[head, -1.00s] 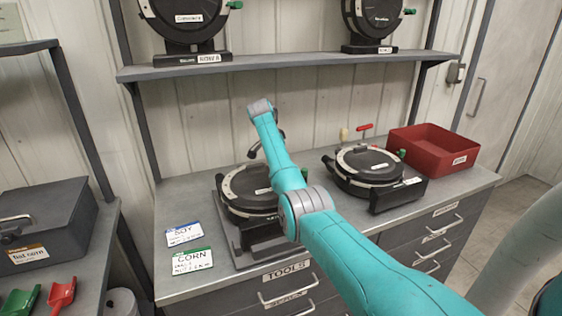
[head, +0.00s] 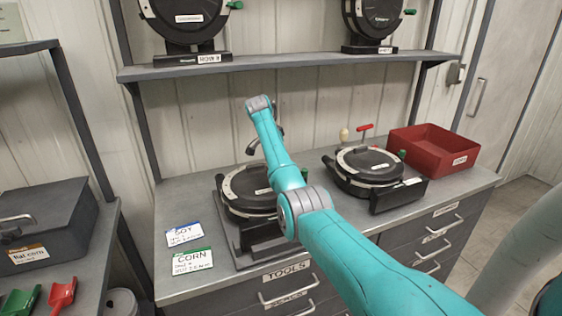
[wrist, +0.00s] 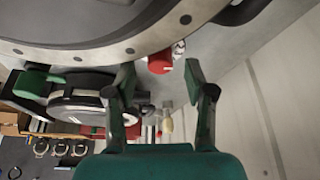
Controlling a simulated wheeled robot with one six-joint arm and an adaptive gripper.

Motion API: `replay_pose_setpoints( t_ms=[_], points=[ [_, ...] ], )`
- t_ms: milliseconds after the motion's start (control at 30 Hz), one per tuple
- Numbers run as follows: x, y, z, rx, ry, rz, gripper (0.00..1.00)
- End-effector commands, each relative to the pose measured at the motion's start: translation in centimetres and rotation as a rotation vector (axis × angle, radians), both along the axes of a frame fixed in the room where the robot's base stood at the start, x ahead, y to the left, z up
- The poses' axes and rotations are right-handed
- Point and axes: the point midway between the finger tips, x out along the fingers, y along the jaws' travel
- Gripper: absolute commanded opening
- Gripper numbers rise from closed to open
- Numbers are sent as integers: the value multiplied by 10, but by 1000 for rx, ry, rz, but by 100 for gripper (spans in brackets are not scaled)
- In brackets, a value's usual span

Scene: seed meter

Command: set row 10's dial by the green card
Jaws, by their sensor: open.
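The green card (head: 192,261), headed CORN, lies on the counter at front left; its small writing is too small to read surely. A black seed meter (head: 248,190) with a pale ring stands right of it, partly hidden by my arm. I cannot read a row 10 label on it. My gripper (head: 251,147) is above its back edge, mostly hidden in the head view. In the wrist view my gripper (wrist: 160,80) is open and empty. A red knob (wrist: 160,62) sits by the meter's ringed rim (wrist: 110,50), just beyond and between the fingertips; contact cannot be told.
A blue SOY card (head: 184,234) lies behind the green card. A second meter (head: 368,166) stands to the right, with a red-handled tool (head: 365,127) behind it and a red bin (head: 432,146) farther right. A shelf (head: 290,67) with meters hangs above.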

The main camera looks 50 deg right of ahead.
Motion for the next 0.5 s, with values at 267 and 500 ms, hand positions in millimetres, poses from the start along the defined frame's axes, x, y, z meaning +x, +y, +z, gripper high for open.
replay_pose_setpoints(
  t_ms=[267,500],
  points=[
    [6,20,52,-2,-3,2,54],
    [9,34,85,0,-2,1,54]
  ],
)
